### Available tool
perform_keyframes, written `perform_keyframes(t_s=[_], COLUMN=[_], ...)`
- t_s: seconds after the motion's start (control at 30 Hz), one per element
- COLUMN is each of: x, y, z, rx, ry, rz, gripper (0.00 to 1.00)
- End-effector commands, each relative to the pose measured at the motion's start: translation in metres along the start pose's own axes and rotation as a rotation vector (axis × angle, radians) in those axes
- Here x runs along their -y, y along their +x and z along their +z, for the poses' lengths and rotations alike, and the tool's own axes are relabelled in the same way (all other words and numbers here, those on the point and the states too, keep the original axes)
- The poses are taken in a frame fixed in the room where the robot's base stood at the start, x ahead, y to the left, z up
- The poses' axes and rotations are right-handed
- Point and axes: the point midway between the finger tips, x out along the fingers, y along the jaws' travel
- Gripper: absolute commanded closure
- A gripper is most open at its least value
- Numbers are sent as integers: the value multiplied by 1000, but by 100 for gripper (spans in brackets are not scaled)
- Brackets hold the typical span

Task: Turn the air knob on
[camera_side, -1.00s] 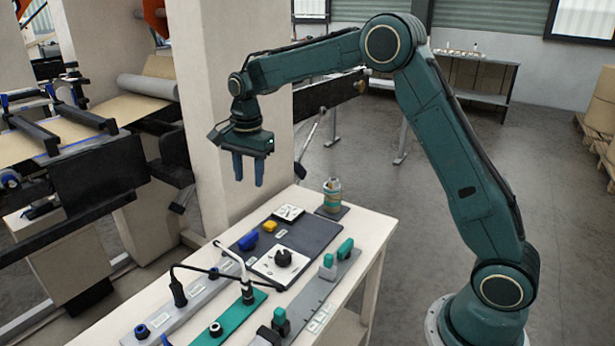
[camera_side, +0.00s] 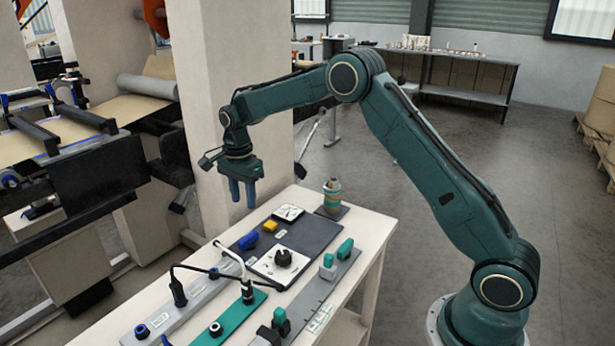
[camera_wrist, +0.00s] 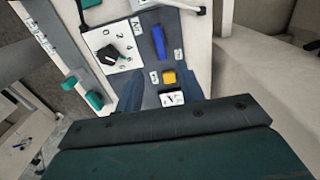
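The black air knob (camera_side: 284,257) sits on a white square plate (camera_side: 268,270) on the dark panel of the bench. In the wrist view the knob (camera_wrist: 112,53) is at upper left, its plate marked with numbers and an "Air" label beside it. My gripper (camera_side: 243,204) hangs fingers-down above the bench's far left edge, beyond the knob and clear of it. Its two blue fingers are apart with nothing between them.
The dark panel also bears a blue handle (camera_side: 248,240), a yellow button (camera_side: 270,226) and a white gauge (camera_side: 289,212). Green-handled parts (camera_side: 345,248) and a cabled plug (camera_side: 247,290) stand nearby. A canister (camera_side: 332,193) stands at the far corner. A pale column rises behind my gripper.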

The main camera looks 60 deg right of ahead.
Motion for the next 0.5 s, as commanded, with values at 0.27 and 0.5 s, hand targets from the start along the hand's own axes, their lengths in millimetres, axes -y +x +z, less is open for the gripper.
perform_keyframes(t_s=[0.27,0.5], x=[-1,-1], y=[41,78], z=[0,0], rx=[0,0], ry=[-1,-1], rz=[4,4], gripper=[62,62])
